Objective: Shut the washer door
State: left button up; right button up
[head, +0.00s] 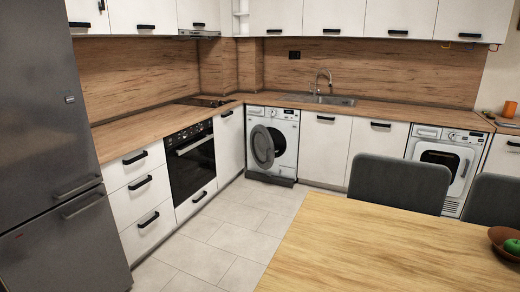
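A white front-loading washer (287,121) stands under the counter near the back corner. Its round door (263,147) has a grey rim and dark glass. The door stands open, swung out toward the left, and the dark drum opening (279,143) shows to its right. A second white front-loading machine (437,158) stands farther right under the counter, and its door looks shut. Neither of my grippers shows in the head view.
A wooden table (370,245) fills the lower right, with grey chairs (398,183) behind it and a fruit bowl (505,243) at its right edge. Tiled floor (215,228) is clear between the table and the left cabinets. A grey fridge (50,150) stands at left.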

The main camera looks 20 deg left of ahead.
aim_at(261, 141)
jog(key=u, duration=0.65)
jog(key=i+j+u, duration=0.15)
jog(key=j, duration=0.3)
jog(key=i+j+u, duration=0.15)
jog(key=j, duration=0.3)
jog(key=i+j+u, duration=0.15)
jog(key=j, duration=0.25)
jog(key=i+j+u, duration=0.2)
jog(key=j, duration=0.2)
jog(key=i+j+z, duration=0.35)
jog(key=i, duration=0.25)
jog(key=i+j+z, duration=0.35)
jog(key=i, duration=0.25)
jog(key=i+l+z, duration=0.15)
jog(key=i+z, duration=0.15)
jog(key=i, duration=0.5)
jog(key=i+z, duration=0.3)
jog(key=i, duration=0.5)
jog(key=i+j, duration=0.1)
jog(key=i, duration=1.55)
jog(key=j+u, duration=0.05)
jog(key=j, duration=0.05)
